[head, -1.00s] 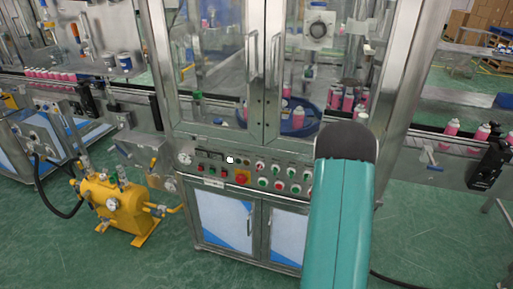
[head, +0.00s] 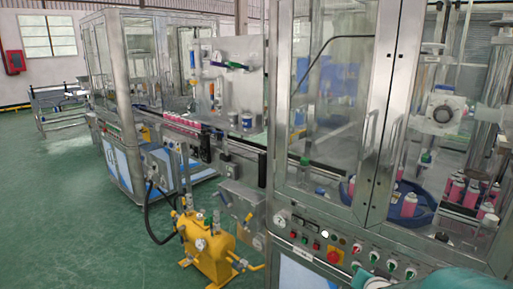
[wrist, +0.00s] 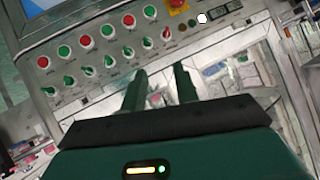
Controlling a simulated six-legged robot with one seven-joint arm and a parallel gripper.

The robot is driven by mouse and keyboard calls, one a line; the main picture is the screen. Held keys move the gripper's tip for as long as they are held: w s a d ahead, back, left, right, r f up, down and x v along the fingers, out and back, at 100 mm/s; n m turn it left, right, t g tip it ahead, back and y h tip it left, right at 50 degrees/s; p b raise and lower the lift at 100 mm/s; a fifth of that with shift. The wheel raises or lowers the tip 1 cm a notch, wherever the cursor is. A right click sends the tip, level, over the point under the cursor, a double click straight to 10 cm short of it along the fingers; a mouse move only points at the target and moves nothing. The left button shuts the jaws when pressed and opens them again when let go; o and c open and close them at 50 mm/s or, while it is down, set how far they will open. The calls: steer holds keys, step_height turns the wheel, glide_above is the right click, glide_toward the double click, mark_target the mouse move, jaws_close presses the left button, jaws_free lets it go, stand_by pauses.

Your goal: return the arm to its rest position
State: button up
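My gripper (wrist: 160,72) shows in the wrist view with its two dark green fingers apart and nothing between them. It is open and empty. Beyond the fingers is the crimping machine's control panel (wrist: 82,62), tilted in the picture, with rows of red and green buttons and green knobs. I cannot tell the exact gap between fingers and panel, but no contact shows. In the head view only a teal part of my arm (head: 445,281) shows at the bottom right, in front of the panel (head: 300,238). The gripper itself is out of the head view.
The glazed machine cabinet (head: 372,128) fills the right, with pink cans (head: 456,192) and a blue turntable (head: 424,205) inside. A yellow tank (head: 208,256) stands on the floor left of it. A conveyor line runs back left. Green floor (head: 70,215) is clear at left.

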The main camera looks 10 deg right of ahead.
steer(key=s+a+r+n+g+y, duration=0.1)
steer(key=s+a+r+n+y, duration=0.15)
steer(key=a, duration=0.35)
steer(key=s+a+r+n+g+y, duration=0.1)
steer(key=s+a+r+n, duration=0.1)
steer(key=s+a+r, duration=0.3)
steer(key=s+a+r+n+g+y, duration=0.1)
steer(key=s+a+r+n+g, duration=0.2)
steer(key=s+a, duration=0.6)
steer(key=shift+s+a+r+n, duration=0.2)
steer(key=shift+a+n, duration=0.05)
steer(key=shift+n, duration=0.4)
steer(key=shift+d+y, duration=0.1)
steer(key=shift+y, duration=0.15)
